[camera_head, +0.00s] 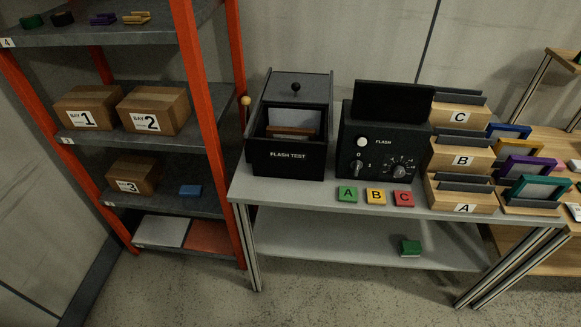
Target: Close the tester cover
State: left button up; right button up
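The tester is a black box labelled FLASH TEST (287,162) at the left end of the grey table. Its cover (299,82), a dark panel with a black knob (296,87), sits over the rear part of the box. The front part of the box is open at the top. Inside the opening I see a brown-edged piece with a grey face (292,123); its lower part is hidden by the front wall. Neither of my grippers shows in this view.
A dark control unit (386,141) with dials stands right of the tester. Green, yellow and red tiles (376,196) lie before it. Wooden racks (461,158) stand further right. An orange-framed shelf (211,105) is close on the left; a yellow ball (246,100) shows beside the tester.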

aim_at(298, 81)
jog(key=i+j+z, duration=0.1)
jog(key=i, duration=0.35)
jog(key=i+j, duration=0.35)
jog(key=i+z, duration=0.05)
jog(key=i, duration=0.05)
